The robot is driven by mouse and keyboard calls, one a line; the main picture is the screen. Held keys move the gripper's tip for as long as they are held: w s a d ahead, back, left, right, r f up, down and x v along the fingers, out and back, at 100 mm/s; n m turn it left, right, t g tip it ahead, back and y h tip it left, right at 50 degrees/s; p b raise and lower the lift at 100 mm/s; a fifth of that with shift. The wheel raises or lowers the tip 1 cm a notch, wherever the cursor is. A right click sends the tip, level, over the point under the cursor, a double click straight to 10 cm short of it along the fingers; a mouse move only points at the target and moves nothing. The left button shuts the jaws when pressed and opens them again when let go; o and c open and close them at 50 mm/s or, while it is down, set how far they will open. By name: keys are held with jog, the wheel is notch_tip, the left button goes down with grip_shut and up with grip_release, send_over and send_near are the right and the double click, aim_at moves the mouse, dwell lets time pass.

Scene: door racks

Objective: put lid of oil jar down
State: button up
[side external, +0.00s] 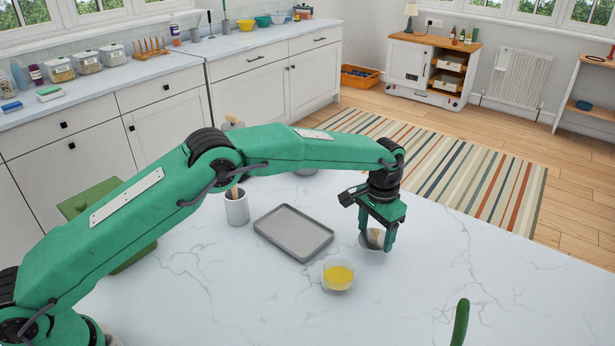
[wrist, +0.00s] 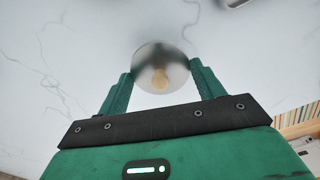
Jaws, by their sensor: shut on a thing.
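The oil jar (side external: 338,276) is a clear glass vessel with yellow oil, open at the top, standing on the white marble worktop. The lid (side external: 371,239) is a round grey metal disc with a tan knob, just behind and to the right of the jar. My gripper (side external: 380,238) points down and is shut on the lid. In the wrist view the lid (wrist: 160,62) sits between the two green fingertips (wrist: 160,78), its knob facing the camera. The lid is close to the worktop; I cannot tell whether it touches.
A grey tray (side external: 293,232) lies left of the lid. A green cucumber-like thing (side external: 460,322) is at the front right. The worktop (side external: 420,290) is clear between the lid and that green thing.

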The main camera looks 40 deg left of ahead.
aim_at(375, 238)
jog(key=shift+f, duration=1.65)
jog(key=shift+f, duration=0.15)
jog(key=o, duration=0.9)
jog(key=shift+o, duration=0.2)
notch_tip(375, 238, up, 12)
jog(key=shift+r, duration=0.2)
